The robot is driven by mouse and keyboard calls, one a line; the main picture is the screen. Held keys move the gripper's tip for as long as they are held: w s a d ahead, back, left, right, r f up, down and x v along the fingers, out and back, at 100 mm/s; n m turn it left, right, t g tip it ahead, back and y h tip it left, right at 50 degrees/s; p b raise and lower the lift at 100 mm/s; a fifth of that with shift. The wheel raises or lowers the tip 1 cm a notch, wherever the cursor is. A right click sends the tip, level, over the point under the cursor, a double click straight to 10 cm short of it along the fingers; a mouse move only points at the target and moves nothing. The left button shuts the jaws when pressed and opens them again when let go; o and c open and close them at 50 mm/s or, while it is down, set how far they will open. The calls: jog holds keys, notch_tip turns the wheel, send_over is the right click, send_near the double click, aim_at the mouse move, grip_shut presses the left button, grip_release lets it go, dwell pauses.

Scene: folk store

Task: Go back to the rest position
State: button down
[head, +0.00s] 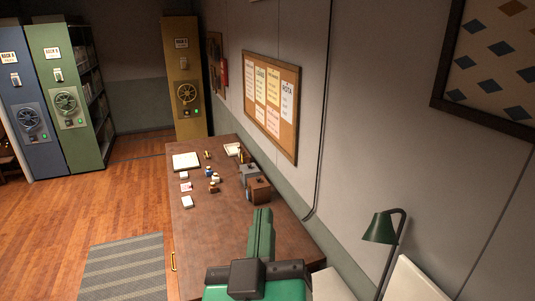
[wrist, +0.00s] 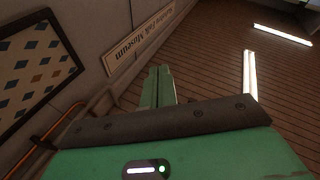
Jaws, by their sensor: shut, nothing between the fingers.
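My gripper (head: 263,212) shows at the bottom of the head view, with green fingers ahead of a dark crossbar and a green body. It is seen in front of the right side of the brown desk (head: 200,255), apart from the small things there. In the wrist view, the green fingers of my gripper (wrist: 160,70) lie together above the dark bar, with nothing between them. The wrist camera looks up toward the slatted ceiling (wrist: 205,60) and the upper wall.
The desk holds a white pad (head: 186,161), small figures (head: 214,187), and brown (head: 259,190) and grey boxes. A green lamp (head: 380,228) stands at right, near the wall. A noticeboard (head: 271,100) hangs beyond the desk. Wooden floor (head: 135,200) is open at left.

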jog(key=s+r+m+t+y, duration=0.1)
jog(key=s+r+m+t, duration=0.1)
jog(key=s+r, duration=0.8)
notch_tip(320, 180, up, 2)
jog(key=shift+s+d+r+m+t+y+p, duration=0.15)
jog(key=shift+s+m+t+y+p, duration=0.2)
jog(key=shift+t, duration=0.55)
